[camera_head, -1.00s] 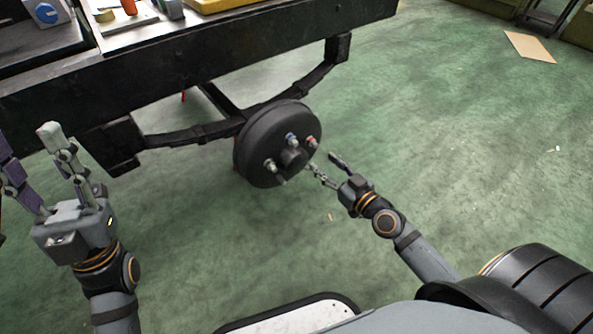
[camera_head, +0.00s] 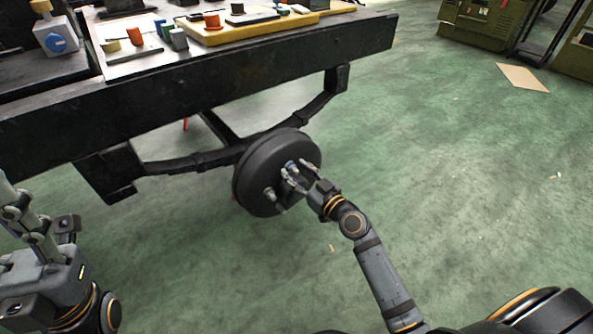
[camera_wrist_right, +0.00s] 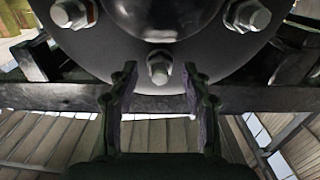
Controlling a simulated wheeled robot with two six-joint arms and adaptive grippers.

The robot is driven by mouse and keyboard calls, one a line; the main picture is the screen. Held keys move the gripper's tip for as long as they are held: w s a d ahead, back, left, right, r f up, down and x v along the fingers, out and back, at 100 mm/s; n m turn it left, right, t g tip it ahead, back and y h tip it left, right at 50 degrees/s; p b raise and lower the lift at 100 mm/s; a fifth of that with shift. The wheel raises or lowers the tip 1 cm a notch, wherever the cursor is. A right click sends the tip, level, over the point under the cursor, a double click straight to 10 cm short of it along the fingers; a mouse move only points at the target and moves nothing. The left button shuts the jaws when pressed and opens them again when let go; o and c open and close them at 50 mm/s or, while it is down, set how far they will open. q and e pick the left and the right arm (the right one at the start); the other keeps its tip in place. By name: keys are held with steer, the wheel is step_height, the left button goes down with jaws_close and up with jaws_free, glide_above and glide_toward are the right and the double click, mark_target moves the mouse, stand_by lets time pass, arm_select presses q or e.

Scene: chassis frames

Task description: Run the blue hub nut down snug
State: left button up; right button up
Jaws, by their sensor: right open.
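The dark round hub (camera_head: 262,165) hangs under the black chassis frame, its face turned toward the right. The blue hub nut (camera_head: 290,165) is on the hub face, partly hidden by my right gripper. My right gripper (camera_head: 294,168) is at the hub face, fingers apart. In the right wrist view, the open fingers (camera_wrist_right: 160,86) stand either side of and just below a nut on a stud (camera_wrist_right: 158,66), apart from it; its colour is unclear. The hub (camera_wrist_right: 115,70) fills the top there. My left gripper (camera_head: 38,225) is partly cut off at the left edge, away from the hub.
Another stud with a nut (camera_head: 268,193) is on the hub's lower left. A black leaf spring (camera_head: 190,163) runs behind the hub. A yellow tray (camera_head: 222,35) and loose parts are on top above.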

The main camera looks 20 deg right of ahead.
steer(key=shift+w, duration=0.2)
steer(key=shift+c, duration=0.4)
jaws_close()
steer(key=shift+m, duration=0.4)
